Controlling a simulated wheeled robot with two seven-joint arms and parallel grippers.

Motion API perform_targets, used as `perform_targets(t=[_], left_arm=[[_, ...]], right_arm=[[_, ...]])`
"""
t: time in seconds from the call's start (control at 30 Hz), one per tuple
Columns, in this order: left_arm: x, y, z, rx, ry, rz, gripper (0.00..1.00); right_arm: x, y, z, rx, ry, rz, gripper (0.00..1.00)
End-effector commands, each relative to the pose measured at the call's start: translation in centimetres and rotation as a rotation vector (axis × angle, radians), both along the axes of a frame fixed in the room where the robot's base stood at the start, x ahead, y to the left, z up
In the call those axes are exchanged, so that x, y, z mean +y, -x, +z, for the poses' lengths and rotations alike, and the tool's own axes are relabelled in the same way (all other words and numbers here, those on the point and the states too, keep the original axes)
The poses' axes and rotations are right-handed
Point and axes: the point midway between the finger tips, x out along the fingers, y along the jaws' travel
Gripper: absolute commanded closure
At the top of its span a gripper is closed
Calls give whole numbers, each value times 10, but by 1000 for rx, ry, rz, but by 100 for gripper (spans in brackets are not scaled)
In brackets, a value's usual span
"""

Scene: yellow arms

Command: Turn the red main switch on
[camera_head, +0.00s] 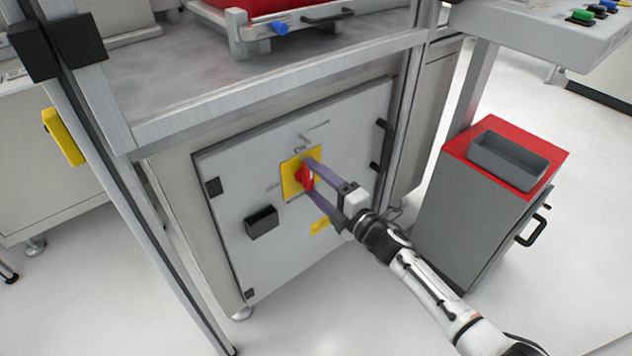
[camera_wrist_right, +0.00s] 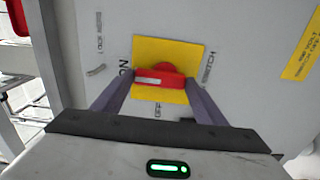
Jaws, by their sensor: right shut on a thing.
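The red main switch (camera_head: 305,176) sits on a yellow plate (camera_head: 289,180) on the grey cabinet door (camera_head: 350,128). My right gripper (camera_head: 309,178) is shut on the switch, with one purple finger above it and one below it in the head view. In the right wrist view, the red handle (camera_wrist_right: 160,78) lies crosswise between the fingers. The white mark on the handle is at its left end, on the side of the printed ON label (camera_wrist_right: 125,72). An OFF label shows below the plate there, partly hidden. My left gripper is not in view.
A black handle box (camera_head: 262,222) is on the door, left of the switch. A grey cabinet with a red top (camera_head: 545,152) stands right of my right arm. The workbench edge (camera_head: 270,87) overhangs the door. Open floor lies in front.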

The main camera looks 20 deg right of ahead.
Motion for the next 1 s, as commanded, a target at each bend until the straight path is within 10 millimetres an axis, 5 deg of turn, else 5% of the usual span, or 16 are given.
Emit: perform_targets(t=[0.1,0.13,0.23,0.63,1.0], left_arm=[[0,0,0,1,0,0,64],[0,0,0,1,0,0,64],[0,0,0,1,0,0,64],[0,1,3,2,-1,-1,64],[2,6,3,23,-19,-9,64]], right_arm=[[0,0,0,3,-13,-2,57],[0,0,0,3,-13,-2,29],[0,0,0,3,-11,-2,16],[-4,10,0,4,-5,-2,16],[-27,75,1,5,-7,-1,16]])
